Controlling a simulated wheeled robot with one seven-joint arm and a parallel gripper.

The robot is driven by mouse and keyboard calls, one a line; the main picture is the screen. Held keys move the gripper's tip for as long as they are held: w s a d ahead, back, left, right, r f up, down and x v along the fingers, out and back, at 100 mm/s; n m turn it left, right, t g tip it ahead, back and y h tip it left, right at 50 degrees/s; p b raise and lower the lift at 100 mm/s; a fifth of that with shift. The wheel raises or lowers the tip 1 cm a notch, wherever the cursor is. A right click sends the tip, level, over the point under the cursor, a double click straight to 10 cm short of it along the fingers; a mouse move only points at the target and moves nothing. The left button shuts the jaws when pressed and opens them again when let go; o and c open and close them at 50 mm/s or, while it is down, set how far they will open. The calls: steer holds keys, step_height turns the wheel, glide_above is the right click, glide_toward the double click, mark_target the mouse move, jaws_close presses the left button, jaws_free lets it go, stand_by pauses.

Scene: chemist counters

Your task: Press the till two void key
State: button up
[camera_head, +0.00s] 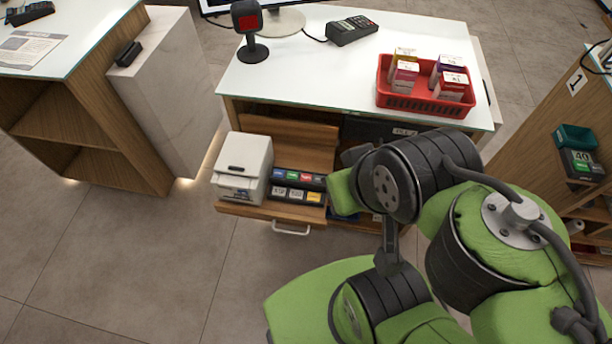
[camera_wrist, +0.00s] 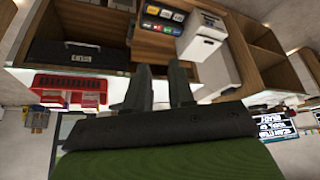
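A dark key block (camera_head: 297,186) sits in an open pull-out drawer under the middle counter, right of a white printer. It has a row of coloured labels above a row of pale labels; the lettering is too small to read, so I cannot pick out the void key. The key block also shows at the top of the wrist view (camera_wrist: 163,18). My gripper (camera_wrist: 160,68) points towards the counter front, apart from the key block, with a gap between its two dark fingers and nothing between them. In the head view my arm hides the gripper.
The white printer (camera_head: 244,162) stands in the drawer (camera_head: 262,210) beside the keys. A red basket of boxes (camera_head: 398,101), a scanner (camera_head: 249,30) and a card terminal (camera_head: 351,30) stand on the counter top (camera_head: 310,72). A counter marked 1 (camera_head: 577,82) is at right. Floor in front is clear.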

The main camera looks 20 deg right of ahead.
jaws_close()
stand_by(1.4)
